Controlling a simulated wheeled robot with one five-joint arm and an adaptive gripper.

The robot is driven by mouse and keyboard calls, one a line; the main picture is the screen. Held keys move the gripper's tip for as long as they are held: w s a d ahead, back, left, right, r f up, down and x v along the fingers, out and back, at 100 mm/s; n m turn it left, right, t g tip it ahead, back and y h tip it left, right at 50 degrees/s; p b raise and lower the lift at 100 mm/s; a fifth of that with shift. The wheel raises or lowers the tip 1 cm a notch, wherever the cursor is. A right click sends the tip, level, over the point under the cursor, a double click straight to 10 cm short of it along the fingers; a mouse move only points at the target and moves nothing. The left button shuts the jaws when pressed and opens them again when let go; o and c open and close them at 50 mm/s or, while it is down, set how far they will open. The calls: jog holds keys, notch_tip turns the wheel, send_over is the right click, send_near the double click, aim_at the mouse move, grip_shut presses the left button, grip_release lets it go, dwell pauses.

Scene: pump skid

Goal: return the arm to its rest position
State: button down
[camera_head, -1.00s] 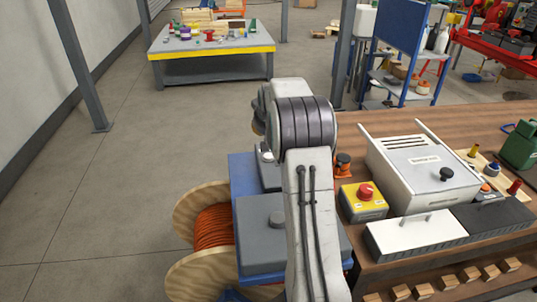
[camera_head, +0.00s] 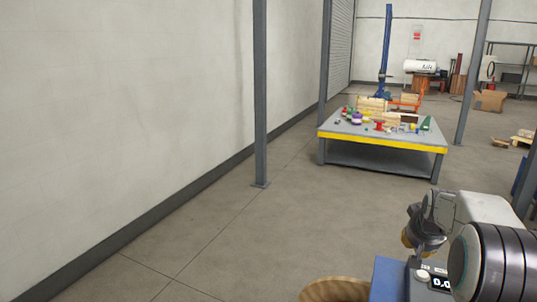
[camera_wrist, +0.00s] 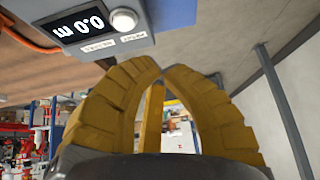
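My gripper (camera_wrist: 164,70) shows in the wrist view as two ribbed yellow fingers that arch together, with their tips meeting or nearly meeting. No held object shows at the tips. In the head view my arm is folded at the lower right, and a small yellow part of my gripper (camera_head: 408,238) shows at its left side; the fingers are mostly hidden there.
A wooden cable reel (camera_head: 335,290) is at the bottom edge, beside a blue surface. A grey table with a yellow edge (camera_head: 385,142) holds several small items farther off. A grey post (camera_head: 261,100) stands near the white wall at left. The floor between is clear.

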jog(key=s+a+r+n+y+p, duration=0.1)
jog(key=s+a+r+p, duration=0.1)
jog(key=s+a+r, duration=0.5)
jog(key=s+a+n+g+p, duration=0.1)
jog(key=s+a, duration=0.4)
jog(key=s, duration=0.3)
jog(key=s+a+f+n+y+p, duration=0.1)
jog(key=s+a, duration=0.4)
jog(key=s, duration=0.4)
jog(key=s+a+n+g+p, duration=0.1)
jog(key=s+a, duration=0.4)
jog(key=s, duration=0.4)
jog(key=shift+s+a+f+n+g+y+p, duration=0.2)
jog(key=shift+f+n+g+y+p, duration=0.1)
jog(key=shift+y, duration=0.1)
